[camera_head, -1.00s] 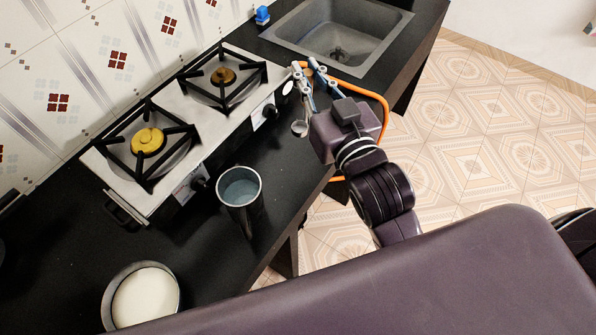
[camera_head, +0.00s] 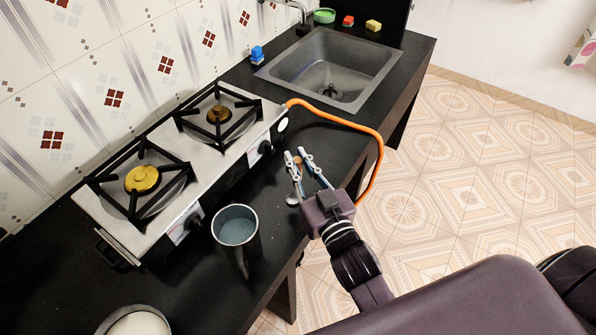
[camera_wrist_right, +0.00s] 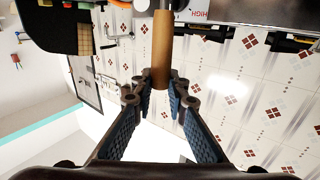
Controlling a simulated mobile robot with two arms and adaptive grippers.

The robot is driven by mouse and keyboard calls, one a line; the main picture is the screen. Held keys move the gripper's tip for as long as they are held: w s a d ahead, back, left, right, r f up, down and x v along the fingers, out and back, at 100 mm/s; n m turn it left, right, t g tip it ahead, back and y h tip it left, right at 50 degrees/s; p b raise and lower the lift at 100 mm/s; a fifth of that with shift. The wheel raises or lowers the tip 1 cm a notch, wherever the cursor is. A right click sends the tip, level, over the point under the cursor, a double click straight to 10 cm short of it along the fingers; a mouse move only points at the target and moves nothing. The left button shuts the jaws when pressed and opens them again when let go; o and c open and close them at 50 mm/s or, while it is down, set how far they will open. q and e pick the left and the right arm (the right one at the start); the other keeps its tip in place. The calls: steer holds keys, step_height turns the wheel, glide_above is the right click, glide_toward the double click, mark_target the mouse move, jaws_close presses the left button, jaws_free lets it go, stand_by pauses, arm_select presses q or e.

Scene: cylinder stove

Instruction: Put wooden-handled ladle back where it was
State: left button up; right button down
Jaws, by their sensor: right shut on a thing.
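The wooden-handled ladle (camera_wrist_right: 161,50) has a tan handle, seen upright between my fingertips in the right wrist view. Its small metal bowl (camera_head: 292,199) shows beside the left finger in the head view. My right gripper (camera_head: 298,159) is shut on the handle, over the dark counter to the right of the stove's front. It also shows in the right wrist view (camera_wrist_right: 162,88). Whether the bowl touches the counter cannot be told. My left gripper is not in view.
The two-burner stove (camera_head: 202,182) stands along the tiled wall. A metal mug (camera_head: 247,256) is on the counter (camera_head: 205,285) left of my gripper, a pot (camera_head: 112,322) at bottom left. An orange hose (camera_head: 374,146) loops right of my gripper. The sink (camera_head: 369,103) is behind.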

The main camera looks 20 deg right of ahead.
step_height(320, 180, down, 4)
steer(key=shift+r, duration=0.2)
steer(key=shift+f, duration=0.1)
steer(key=shift+f, duration=0.15)
steer(key=c, duration=1.9)
jaws_free()
